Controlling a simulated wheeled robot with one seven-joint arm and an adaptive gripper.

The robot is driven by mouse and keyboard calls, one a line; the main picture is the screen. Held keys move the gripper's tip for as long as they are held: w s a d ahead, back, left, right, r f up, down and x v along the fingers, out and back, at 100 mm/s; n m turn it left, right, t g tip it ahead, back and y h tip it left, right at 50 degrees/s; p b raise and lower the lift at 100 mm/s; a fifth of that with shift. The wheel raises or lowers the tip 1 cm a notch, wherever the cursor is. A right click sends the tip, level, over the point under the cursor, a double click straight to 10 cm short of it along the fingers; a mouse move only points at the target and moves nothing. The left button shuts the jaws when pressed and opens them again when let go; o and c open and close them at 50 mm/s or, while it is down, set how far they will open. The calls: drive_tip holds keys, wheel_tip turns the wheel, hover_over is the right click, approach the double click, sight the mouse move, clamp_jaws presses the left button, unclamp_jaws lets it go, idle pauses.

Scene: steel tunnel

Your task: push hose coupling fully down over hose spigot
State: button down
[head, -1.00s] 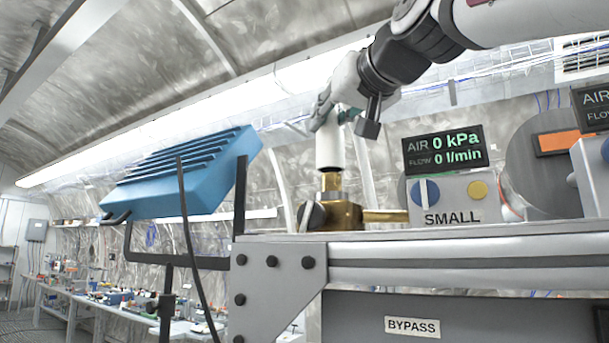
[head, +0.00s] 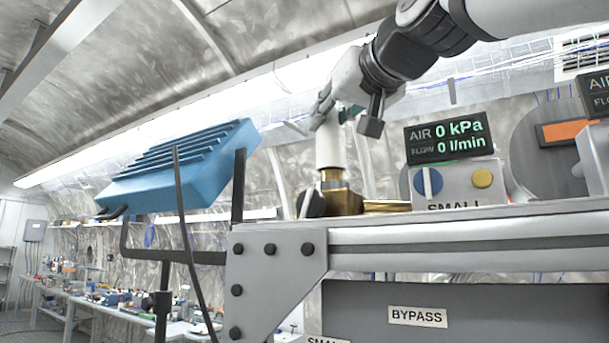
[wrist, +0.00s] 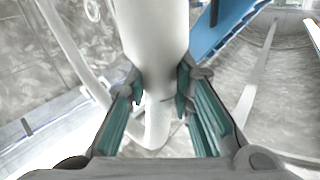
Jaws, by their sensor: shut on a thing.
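The white hose coupling (head: 330,148) stands roughly upright above the bench, in line with the hose spigot (head: 332,176). A short brass-coloured length of the spigot shows between the coupling's lower end and the brass block (head: 345,203). My gripper (head: 328,112) is shut on the coupling from above and to the right. In the wrist view, my gripper (wrist: 160,95) has its teal-lined fingers on both sides of the white coupling (wrist: 155,35). The spigot is not clear in that view, and the inside of the coupling is hidden.
A control box (head: 455,185) with an air display (head: 447,138) reading 0 kPa and 0 l/min stands right of the block. A dark round knob (head: 312,204) is at the block's left. A blue finned panel (head: 180,165) stands left, beyond the bench edge (head: 450,232).

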sight(337, 131)
drive_tip(key=shift+f+b, duration=1.5)
drive_tip(key=shift+f, duration=0.35)
drive_tip(key=c, duration=1.3)
unclamp_jaws()
drive_tip(key=v, duration=1.2)
